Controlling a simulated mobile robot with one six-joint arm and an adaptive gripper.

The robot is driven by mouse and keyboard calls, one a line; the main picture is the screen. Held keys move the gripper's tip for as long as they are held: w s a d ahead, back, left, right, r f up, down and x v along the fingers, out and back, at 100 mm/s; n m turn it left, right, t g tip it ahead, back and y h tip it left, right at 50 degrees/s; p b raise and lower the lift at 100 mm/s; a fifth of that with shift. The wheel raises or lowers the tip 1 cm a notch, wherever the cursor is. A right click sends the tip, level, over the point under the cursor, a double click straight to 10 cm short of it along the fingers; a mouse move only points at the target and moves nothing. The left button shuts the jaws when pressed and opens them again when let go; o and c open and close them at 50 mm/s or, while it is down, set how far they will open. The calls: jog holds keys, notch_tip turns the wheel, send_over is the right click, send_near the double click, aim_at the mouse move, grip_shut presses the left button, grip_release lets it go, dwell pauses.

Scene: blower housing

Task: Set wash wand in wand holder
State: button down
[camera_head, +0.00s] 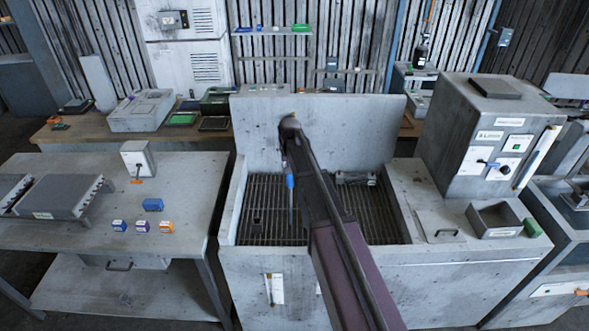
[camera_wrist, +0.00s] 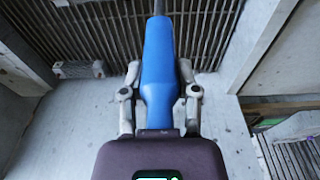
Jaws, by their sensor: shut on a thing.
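The wash wand has a blue handle (camera_wrist: 160,65) and a thin grey shaft. In the wrist view my gripper (camera_wrist: 159,78) is shut on the handle, one finger on each side. In the head view the wand (camera_head: 290,182) hangs upright, shaft down, over the grated basin (camera_head: 264,205). My arm hides part of the basin and most of the gripper. A small grey bracket-like fitting (camera_head: 355,178) is at the basin's right rear, apart from the wand; it also shows in the wrist view (camera_wrist: 80,70). I cannot tell whether it is the wand holder.
A tall backsplash (camera_head: 350,125) rises behind the basin. A grey control cabinet (camera_head: 490,135) and an open metal bin (camera_head: 495,219) stand on the right. A left workbench (camera_head: 185,190) carries several small coloured boxes.

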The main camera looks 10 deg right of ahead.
jog(key=a, duration=1.4)
jog(key=shift+s, duration=0.3)
dwell(1.0)
notch_tip(320, 180, down, 8)
jog(key=b, duration=0.8)
dwell(4.1)
